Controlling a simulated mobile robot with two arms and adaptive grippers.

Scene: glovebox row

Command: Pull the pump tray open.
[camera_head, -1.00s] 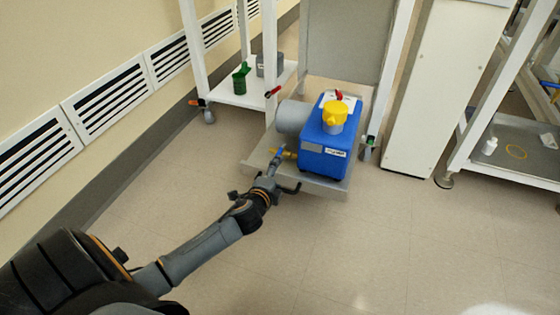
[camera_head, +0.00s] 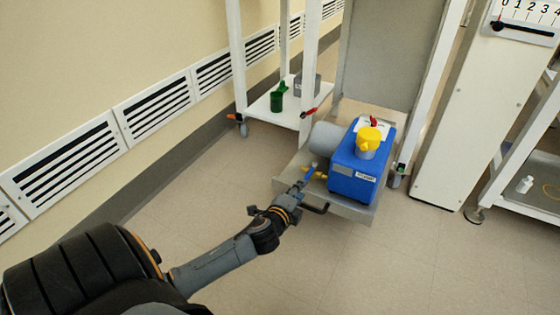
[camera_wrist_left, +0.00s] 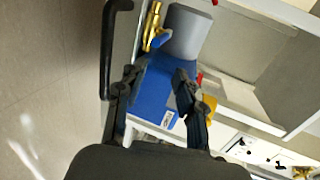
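The grey pump tray (camera_head: 352,209) stands out low from the white frame, with a black bar handle (camera_head: 321,209) on its front. The blue pump (camera_head: 352,178) with a grey motor and yellow cap sits on it. My left gripper (camera_head: 298,189) is at the tray's front left corner, close to the handle. In the left wrist view the gripper (camera_wrist_left: 157,74) has its two fingers apart, with the blue pump behind them. The handle (camera_wrist_left: 106,55) lies left of the left finger, outside the gap. Whether they touch is unclear. My right gripper is not in view.
A white cabinet (camera_head: 455,140) and another rack are on the right. Wall vents run along the left. The floor in front of the tray is clear.

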